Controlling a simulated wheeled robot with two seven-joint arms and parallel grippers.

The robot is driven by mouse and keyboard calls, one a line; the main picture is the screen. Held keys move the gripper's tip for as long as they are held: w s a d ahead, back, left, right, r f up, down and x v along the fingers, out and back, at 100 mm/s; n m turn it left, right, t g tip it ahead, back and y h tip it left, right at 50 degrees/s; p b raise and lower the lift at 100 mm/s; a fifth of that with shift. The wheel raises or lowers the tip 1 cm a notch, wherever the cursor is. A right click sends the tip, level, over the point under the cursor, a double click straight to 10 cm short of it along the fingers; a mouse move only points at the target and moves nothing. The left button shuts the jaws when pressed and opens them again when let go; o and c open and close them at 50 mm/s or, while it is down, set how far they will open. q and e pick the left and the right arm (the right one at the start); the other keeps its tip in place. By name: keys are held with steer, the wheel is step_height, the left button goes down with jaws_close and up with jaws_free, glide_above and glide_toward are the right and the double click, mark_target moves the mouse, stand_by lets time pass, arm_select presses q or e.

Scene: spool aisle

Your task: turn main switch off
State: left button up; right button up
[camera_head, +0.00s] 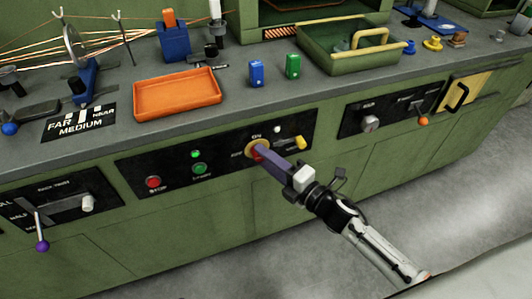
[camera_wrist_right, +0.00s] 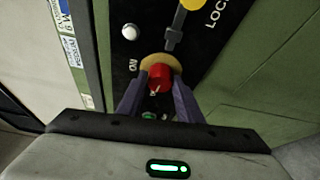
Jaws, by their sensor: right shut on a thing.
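The main switch is a red knob (camera_wrist_right: 159,78) on a round yellow plate (camera_head: 250,147), set in the black front panel (camera_head: 130,173) of the green bench. An ON label stands above it and an OFF label to its left. My right gripper (camera_head: 261,155) reaches it from the lower right. In the right wrist view its two purple fingers (camera_wrist_right: 159,84) stand on either side of the red knob and are shut on it. The fingers hide much of the knob in the head view, and its exact angle is hard to tell. My left gripper is not in view.
The same panel has a red stop button (camera_head: 153,183), a lit green lamp (camera_head: 196,154), a green start button (camera_head: 198,168) and a yellow lock lever (camera_head: 298,143). A purple-knobbed lever (camera_head: 42,245) juts out at the left. An orange tray (camera_head: 178,96) sits on the bench top.

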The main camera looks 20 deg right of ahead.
steer(key=shift+n+p, duration=0.35)
steer(key=shift+n, duration=0.15)
steer(key=o, duration=1)
steer(key=shift+o, duration=0.2)
steer(key=v, duration=1)
steer(key=shift+s+d+r, duration=0.1)
steer(key=shift+s+r, duration=0.05)
